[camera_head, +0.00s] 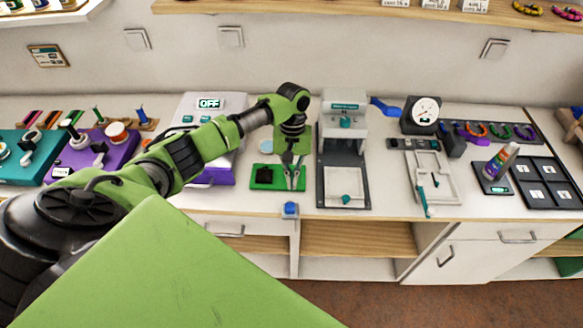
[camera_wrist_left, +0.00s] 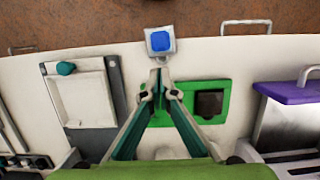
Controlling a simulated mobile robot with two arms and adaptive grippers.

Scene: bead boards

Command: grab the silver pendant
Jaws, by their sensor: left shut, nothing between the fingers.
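My left gripper (camera_head: 295,184) is over the right part of a small green tray (camera_head: 277,186) near the counter's front edge. In the left wrist view its two fingers (camera_wrist_left: 160,84) meet at the tips, shut and empty. The green tray also shows in the left wrist view (camera_wrist_left: 185,87), with a dark square pad (camera_wrist_left: 209,103) in it, to the right of the fingers. I cannot pick out a silver pendant in either view; the fingers hide part of the tray. My right gripper is not in view.
A blue button (camera_head: 290,208) on a pale bracket sits at the counter edge before the tray. A grey press (camera_head: 345,140) stands close on the right. A purple-based machine (camera_head: 208,177) marked OFF is on the left. A dial gauge (camera_head: 425,111) is farther right.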

